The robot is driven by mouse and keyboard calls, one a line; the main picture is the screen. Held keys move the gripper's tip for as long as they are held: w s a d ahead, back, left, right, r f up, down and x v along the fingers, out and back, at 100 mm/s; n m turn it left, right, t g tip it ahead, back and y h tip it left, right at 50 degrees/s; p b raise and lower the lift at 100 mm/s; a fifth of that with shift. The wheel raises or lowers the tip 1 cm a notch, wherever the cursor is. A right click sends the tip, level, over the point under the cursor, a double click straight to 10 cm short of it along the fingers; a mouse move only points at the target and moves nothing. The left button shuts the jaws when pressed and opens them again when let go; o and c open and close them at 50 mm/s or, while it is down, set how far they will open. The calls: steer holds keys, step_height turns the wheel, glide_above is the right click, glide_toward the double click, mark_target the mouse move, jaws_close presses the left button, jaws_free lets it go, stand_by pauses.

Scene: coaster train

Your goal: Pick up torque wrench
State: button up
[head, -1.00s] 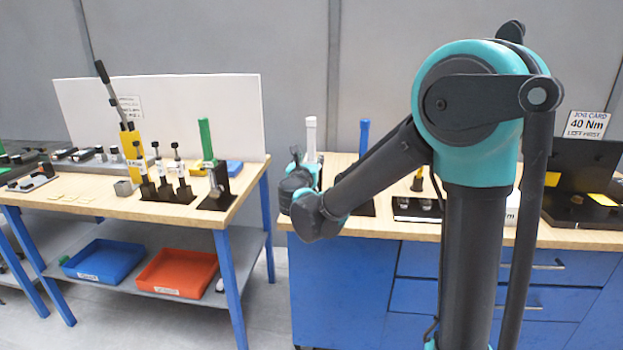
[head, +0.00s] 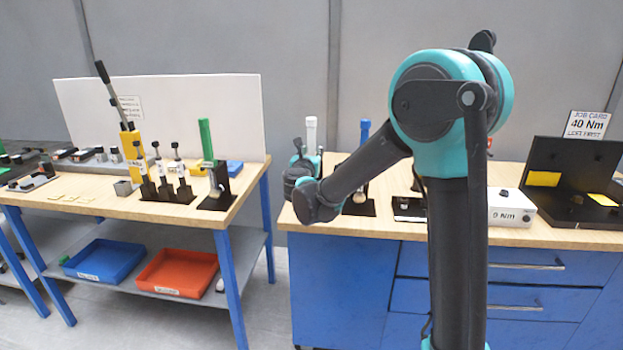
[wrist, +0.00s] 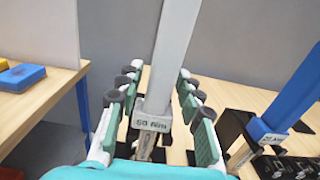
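Upright torque wrenches stand in black holders. The white-handled one (head: 311,130) is on the right bench; in the wrist view its white handle (wrist: 172,60) carries a label that looks like "60 Nm". My gripper (wrist: 156,100) is open, with one finger on each side of this white wrench and a gap on both sides. In the head view my gripper (head: 307,163) is partly hidden behind my wrist. A blue-handled wrench (head: 364,132) stands just to the right, its label (wrist: 265,132) hard to read. A green-handled wrench (head: 206,140) stands on the left bench.
A job card (head: 587,124) reads "40 Nm, left first", above an open black case (head: 570,160). A white box with an Nm readout (head: 511,208) sits beside it. A gap separates the left bench (head: 100,205) from the right bench (head: 450,236).

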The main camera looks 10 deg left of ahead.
mark_target(311, 143)
jaws_close()
steer(key=shift+r, duration=0.1)
stand_by(0.3)
steer(key=shift+r, duration=1.55)
steer(key=shift+s+r, duration=0.15)
steer(key=s, duration=1.7)
steer(key=shift+s+a, duration=0.35)
steer(key=shift+a, duration=0.1)
steer(key=shift+c, duration=1.8)
jaws_free()
jaws_close()
